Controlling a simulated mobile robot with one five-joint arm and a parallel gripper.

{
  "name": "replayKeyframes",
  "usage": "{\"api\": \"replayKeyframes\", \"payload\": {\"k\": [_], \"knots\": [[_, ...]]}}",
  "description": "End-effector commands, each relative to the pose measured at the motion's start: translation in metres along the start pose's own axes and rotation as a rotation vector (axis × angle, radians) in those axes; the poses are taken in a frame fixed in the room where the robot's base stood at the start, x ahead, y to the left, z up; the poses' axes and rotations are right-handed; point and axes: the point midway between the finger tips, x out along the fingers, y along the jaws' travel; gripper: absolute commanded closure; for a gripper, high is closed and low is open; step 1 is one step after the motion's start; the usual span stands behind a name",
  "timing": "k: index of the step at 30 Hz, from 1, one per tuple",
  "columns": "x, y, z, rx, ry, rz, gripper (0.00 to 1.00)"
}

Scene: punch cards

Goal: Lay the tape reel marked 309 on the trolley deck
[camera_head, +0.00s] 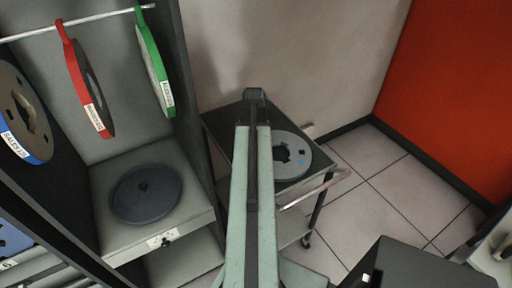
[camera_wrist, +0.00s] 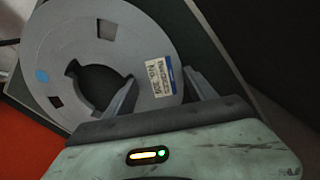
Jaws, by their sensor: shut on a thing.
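A grey tape reel (camera_head: 292,150) with a blue dot is over the trolley deck (camera_head: 232,121), lying flat; I cannot tell whether it rests fully on it. In the wrist view the reel (camera_wrist: 96,28) has a white label with a blue edge (camera_wrist: 157,76); its number looks like 309, but is blurred. My gripper (camera_wrist: 160,84) is shut on the reel's ring, one finger at the central hole and the other at the outer rim. In the head view my arm hides the gripper and the middle of the deck.
A cabinet at left holds a hanging red reel (camera_head: 88,80), a green reel (camera_head: 155,62) and a blue-edged reel (camera_head: 22,112). A dark round disc (camera_head: 146,193) lies on its shelf (camera_head: 185,222). The trolley's handle (camera_head: 318,188) sticks out at right. Tiled floor (camera_head: 400,185) is clear there.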

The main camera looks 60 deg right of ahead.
Motion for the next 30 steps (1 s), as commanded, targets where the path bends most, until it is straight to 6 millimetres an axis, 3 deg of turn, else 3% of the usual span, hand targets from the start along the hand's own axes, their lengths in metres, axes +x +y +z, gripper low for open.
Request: {"api": "replayKeyframes", "payload": {"k": [23,24,26,30], "knots": [[0.0091,0.0002,0.0,0.0,0.0,0.001,1.0],[0.0076,0.0002,0.0,0.0,0.0,0.001,0.24],[0.0074,0.0002,0.0,0.0,0.0,0.001,0.1],[0.0075,0.0001,0.0,0.0,0.0,0.001,0.1]]}}
